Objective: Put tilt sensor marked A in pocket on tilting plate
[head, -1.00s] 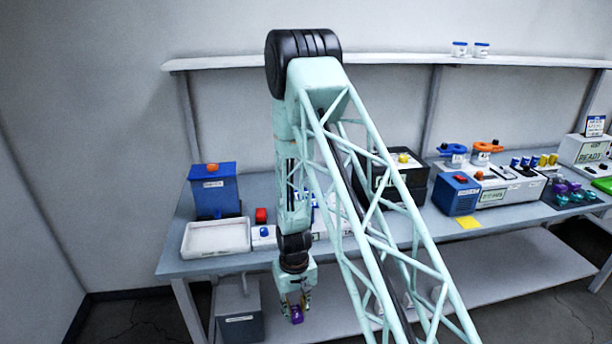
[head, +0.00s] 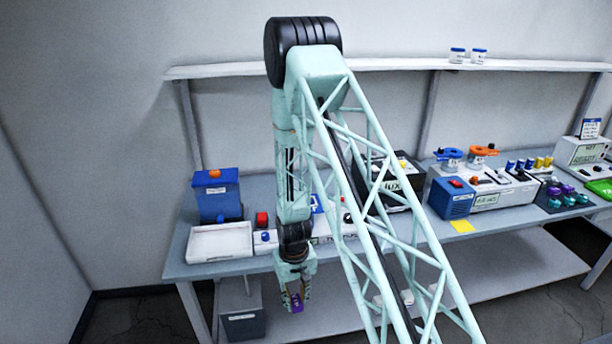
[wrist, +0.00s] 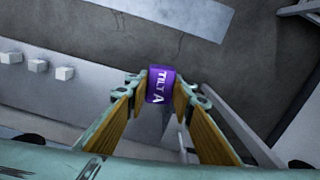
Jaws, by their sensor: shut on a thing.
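The tilt sensor is a small purple block (wrist: 161,86) with white lettering that reads "TILT A" in the wrist view. My gripper (wrist: 160,92) is shut on it, with one finger at each side. In the head view my gripper (head: 292,299) hangs in front of the bench's front edge, and the purple sensor (head: 297,304) shows at its tip, below the height of the bench top. I cannot make out the tilting plate or its pocket; my arm covers part of the bench.
A white tray (head: 219,256), a blue box (head: 217,196) and a red button (head: 262,219) stand at the bench's left. A blue unit (head: 452,198) and a rack of purple and teal parts (head: 556,206) are at the right. A lower shelf (head: 480,258) runs beneath.

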